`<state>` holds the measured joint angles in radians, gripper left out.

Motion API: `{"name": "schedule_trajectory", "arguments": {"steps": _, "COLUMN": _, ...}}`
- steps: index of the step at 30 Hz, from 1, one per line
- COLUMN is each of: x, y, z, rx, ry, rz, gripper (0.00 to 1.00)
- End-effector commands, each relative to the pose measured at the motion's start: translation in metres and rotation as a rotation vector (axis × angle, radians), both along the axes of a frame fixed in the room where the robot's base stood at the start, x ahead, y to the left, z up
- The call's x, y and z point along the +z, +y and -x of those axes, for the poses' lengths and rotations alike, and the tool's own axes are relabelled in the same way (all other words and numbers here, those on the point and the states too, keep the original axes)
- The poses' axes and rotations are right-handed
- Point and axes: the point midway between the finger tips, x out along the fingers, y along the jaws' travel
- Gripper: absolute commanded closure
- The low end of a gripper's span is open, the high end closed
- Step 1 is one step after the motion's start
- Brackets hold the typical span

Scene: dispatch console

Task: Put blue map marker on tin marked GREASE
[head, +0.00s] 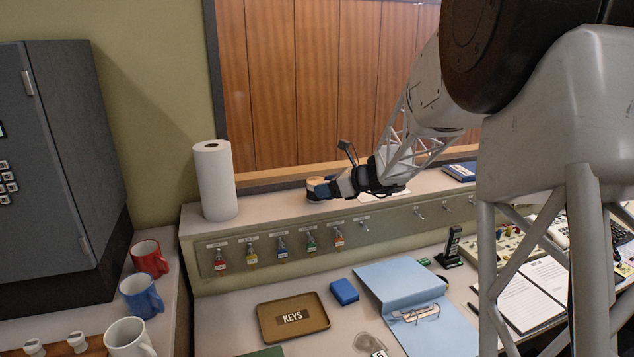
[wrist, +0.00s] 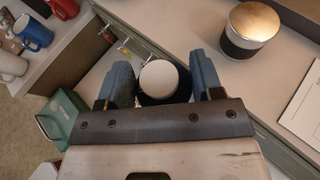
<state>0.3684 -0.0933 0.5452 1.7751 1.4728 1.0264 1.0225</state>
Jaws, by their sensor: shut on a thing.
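My gripper (wrist: 160,82) is shut on a round piece with an off-white top and dark blue side, which I take to be the blue map marker (wrist: 158,78). In the head view my gripper (head: 332,187) is over the ledge, and its blue fingers largely hide the held piece. A round tin with a brass-coloured lid and a dark band (wrist: 250,32) stands on the ledge at the upper right of the wrist view, apart from the fingers. In the head view the tin (head: 317,183) shows just left of my gripper, partly covered. No lettering on it is readable.
A paper towel roll (head: 215,180) stands at the ledge's left end. Tagged keys (head: 282,248) hang on the ledge's front. A white paper (wrist: 303,108) lies on the ledge. A KEYS tray (head: 270,330), blue box (head: 344,291) and blue folder (head: 395,280) lie on the desk below.

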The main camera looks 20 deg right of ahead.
Motion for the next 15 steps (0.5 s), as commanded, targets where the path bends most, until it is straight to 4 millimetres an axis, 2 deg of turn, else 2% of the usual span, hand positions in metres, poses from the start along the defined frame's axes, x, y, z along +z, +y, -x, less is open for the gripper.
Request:
{"name": "schedule_trajectory", "arguments": {"steps": 3, "x": 0.014, "y": 0.0, "z": -0.008, "rx": -0.013, "ry": -0.001, "rz": 0.0, "gripper": 0.64}}
{"name": "schedule_trajectory", "arguments": {"steps": 6, "x": 0.019, "y": 0.0, "z": -0.01, "rx": -0.017, "ry": 0.0, "rz": 0.0, "gripper": 0.64}}
{"name": "schedule_trajectory", "arguments": {"steps": 15, "x": 0.02, "y": 0.0, "z": -0.01, "rx": -0.018, "ry": 0.0, "rz": 0.0, "gripper": 0.64}}
